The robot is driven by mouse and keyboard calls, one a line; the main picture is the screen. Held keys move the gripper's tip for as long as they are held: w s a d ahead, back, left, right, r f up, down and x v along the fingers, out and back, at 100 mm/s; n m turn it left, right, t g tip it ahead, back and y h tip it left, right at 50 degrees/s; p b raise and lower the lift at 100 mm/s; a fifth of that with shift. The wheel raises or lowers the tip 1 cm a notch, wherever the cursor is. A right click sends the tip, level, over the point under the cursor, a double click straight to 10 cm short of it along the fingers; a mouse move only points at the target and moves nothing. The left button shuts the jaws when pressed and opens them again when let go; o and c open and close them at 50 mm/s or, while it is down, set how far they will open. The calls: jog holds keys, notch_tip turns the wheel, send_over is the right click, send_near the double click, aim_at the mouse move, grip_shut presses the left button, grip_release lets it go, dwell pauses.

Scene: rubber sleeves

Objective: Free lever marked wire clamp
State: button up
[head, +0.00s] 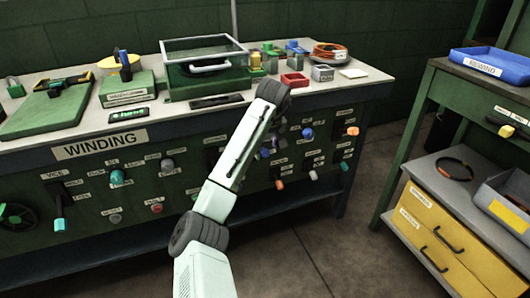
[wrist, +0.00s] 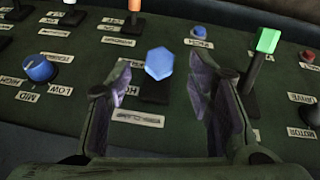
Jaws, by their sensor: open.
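In the wrist view my gripper (wrist: 158,88) is open, one finger on each side of a lever with a blue six-sided end (wrist: 160,63). I cannot tell whether either finger touches it. The label plate (wrist: 137,118) beside that lever is too blurred to read, so I cannot confirm a wire clamp marking. A lever with a green end (wrist: 268,40) stands to the right of the right finger. In the head view my arm reaches toward the bench's front panel, and my gripper is hidden behind it.
A blue round knob (wrist: 40,68) sits left of my gripper, and a lever with an orange end (wrist: 134,6) beyond it. A shelf unit with yellow drawers (head: 440,235) stands at right, with open floor between.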

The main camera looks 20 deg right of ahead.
aim_at(265, 151)
jog(key=shift+x, duration=2.2)
grip_shut()
